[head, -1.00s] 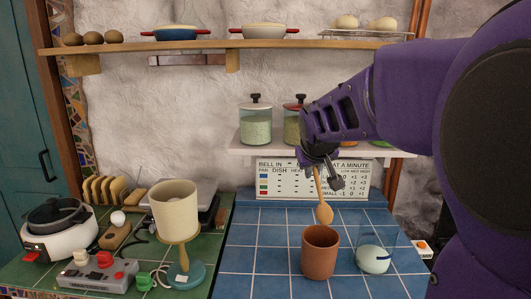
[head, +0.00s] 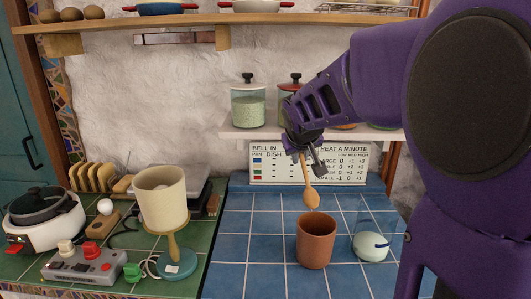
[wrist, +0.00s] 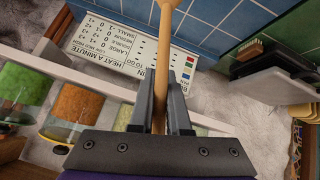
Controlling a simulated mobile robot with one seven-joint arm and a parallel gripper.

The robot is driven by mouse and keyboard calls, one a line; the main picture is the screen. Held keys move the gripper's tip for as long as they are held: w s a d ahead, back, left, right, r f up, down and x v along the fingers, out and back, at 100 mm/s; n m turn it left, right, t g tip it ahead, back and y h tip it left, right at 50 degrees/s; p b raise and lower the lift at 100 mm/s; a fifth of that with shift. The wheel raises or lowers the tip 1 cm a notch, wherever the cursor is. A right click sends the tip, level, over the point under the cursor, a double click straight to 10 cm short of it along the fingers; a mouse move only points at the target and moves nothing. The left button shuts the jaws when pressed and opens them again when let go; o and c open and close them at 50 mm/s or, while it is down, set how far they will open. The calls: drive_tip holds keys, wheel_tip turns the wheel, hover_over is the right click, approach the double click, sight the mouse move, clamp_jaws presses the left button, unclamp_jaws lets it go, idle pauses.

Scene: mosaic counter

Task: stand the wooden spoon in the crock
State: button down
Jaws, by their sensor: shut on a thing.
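The wooden spoon (head: 308,185) hangs bowl-down from my gripper (head: 303,150), which is shut on its handle. In the head view the spoon's bowl is just above the crock's rim in the picture; I cannot tell whether it is directly over the opening. The terracotta crock (head: 315,244) stands upright and open on the blue tiles.
A cream cup-shaped lamp (head: 162,200), a control box (head: 84,266) and a white cooker (head: 44,225) are at left. A printed sign (head: 350,168) stands behind, below a shelf with jars (head: 248,105).

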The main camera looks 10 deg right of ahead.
sight(304, 199)
drive_tip(key=f+b, duration=0.3)
drive_tip(key=f, duration=0.1)
drive_tip(key=s+d+f+b, duration=0.1)
drive_tip(key=f+b, duration=0.2)
drive_tip(key=f, duration=0.1)
drive_tip(key=f+b, duration=0.3)
drive_tip(key=f, duration=0.1)
drive_tip(key=shift+s+d+b, duration=0.15)
drive_tip(key=shift+d+b, duration=0.1)
drive_tip(key=shift+b, duration=0.05)
unclamp_jaws()
idle(0.8)
wheel_tip(304, 199, up, 10)
drive_tip(key=p, duration=0.7)
idle(0.3)
